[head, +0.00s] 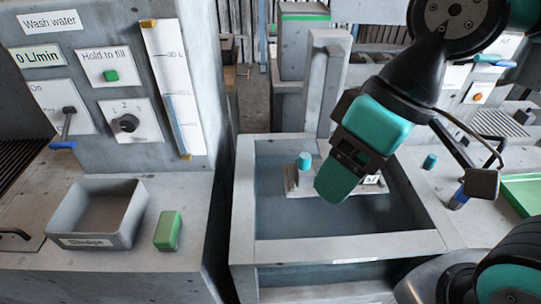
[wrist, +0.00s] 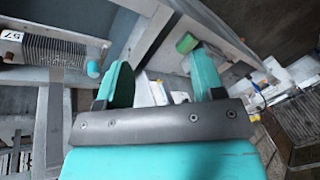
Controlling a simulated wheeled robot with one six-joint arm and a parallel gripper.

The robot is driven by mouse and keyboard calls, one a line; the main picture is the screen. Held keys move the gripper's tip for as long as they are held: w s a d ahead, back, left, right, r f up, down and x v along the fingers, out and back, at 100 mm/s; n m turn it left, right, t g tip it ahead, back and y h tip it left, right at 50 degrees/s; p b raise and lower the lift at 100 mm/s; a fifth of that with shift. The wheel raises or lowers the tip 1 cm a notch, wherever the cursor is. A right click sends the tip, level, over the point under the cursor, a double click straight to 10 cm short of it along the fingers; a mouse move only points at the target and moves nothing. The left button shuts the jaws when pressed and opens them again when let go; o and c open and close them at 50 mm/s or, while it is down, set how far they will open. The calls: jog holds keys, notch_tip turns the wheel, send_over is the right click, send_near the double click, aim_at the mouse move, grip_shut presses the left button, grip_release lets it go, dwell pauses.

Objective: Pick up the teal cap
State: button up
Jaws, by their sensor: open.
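A small teal cap (head: 304,161) stands upright at the left end of a grey finned block (head: 294,184) in the basin. In the wrist view, a rounded teal piece (wrist: 93,69), which looks like this cap, sits at the end of the finned block (wrist: 55,48), left of my fingers. A second small teal cylinder (head: 430,161) stands on the counter right of the basin. My gripper (head: 335,182) is over the basin, right of the cap and apart from it, hiding part of the block. In the wrist view my gripper (wrist: 162,78) is open and empty.
The basin (head: 243,205) has raised walls and a grey post (head: 327,85) behind it. At left are a tray labelled Sludge (head: 97,240), a green block (head: 168,230) and a control panel (head: 110,68). A blue-and-black item (head: 458,197) and green tray (head: 522,194) are at right.

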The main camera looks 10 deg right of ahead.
jog(key=w+d+m+h, duration=0.1)
jog(key=w+m+h, duration=0.1)
jog(key=w+m, duration=0.9)
jog(key=m+h+b, duration=0.1)
jog(key=m+h, duration=0.1)
jog(key=m, duration=1.4)
send_over(305, 156)
notch_tip(305, 156, down, 13)
jog(key=shift+r+p, duration=0.1)
jog(key=shift+p, duration=0.45)
notch_tip(305, 156, down, 5)
jog(key=shift+f+p, duration=0.1)
jog(key=shift+p, duration=0.55)
jog(key=shift+c, duration=0.3)
jog(key=c, duration=0.9)
